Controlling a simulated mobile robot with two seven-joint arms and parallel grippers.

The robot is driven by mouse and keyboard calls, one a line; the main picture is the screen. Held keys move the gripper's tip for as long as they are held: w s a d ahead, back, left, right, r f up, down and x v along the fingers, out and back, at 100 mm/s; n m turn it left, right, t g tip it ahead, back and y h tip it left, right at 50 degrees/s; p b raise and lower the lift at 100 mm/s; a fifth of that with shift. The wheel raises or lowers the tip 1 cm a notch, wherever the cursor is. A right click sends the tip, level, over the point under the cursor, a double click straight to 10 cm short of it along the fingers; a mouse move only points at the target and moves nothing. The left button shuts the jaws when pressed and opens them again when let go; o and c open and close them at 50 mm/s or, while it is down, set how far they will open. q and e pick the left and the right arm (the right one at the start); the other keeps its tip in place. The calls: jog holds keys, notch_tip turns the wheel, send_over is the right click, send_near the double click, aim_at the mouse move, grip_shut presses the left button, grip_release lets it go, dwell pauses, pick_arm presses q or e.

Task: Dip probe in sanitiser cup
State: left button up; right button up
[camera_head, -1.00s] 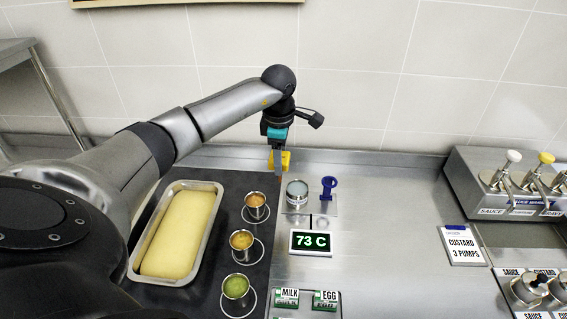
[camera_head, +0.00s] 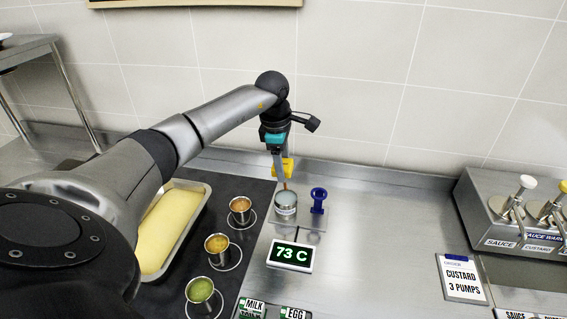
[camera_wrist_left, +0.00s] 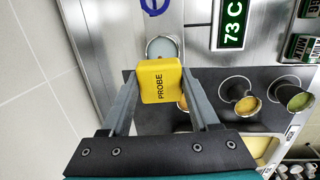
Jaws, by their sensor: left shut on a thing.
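My left gripper (camera_head: 281,166) is shut on the yellow probe (camera_head: 287,170), whose label reads PROBE in the left wrist view (camera_wrist_left: 160,82). The sanitiser cup (camera_head: 285,208) is a small metal cup of pale blue liquid on the counter. The probe is above it, and an orange-brown stem shows at the cup's back rim. I cannot tell whether the tip touches the liquid. In the left wrist view the cup (camera_wrist_left: 163,46) is partly hidden behind the probe. A blue holder (camera_head: 318,201) stands just right of the cup. My right gripper is not in view.
A 73 C display (camera_head: 290,256) stands in front of the cup. Several small sauce cups, including an orange one (camera_head: 240,211), and a tray of yellow food (camera_head: 205,200) are at left. Sauce pumps (camera_head: 515,215) stand at right. The counter between is clear.

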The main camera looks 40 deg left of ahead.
pick_arm(q)
notch_tip(320, 180, down, 3)
jog(key=shift+b, duration=0.95)
notch_tip(320, 180, down, 3)
jog(key=shift+f+b, duration=0.1)
jog(key=shift+b, duration=0.95)
dwell(0.9)
jog(key=shift+r+p, duration=3.6)
jog(key=shift+r, duration=1)
jog(key=shift+d, duration=0.1)
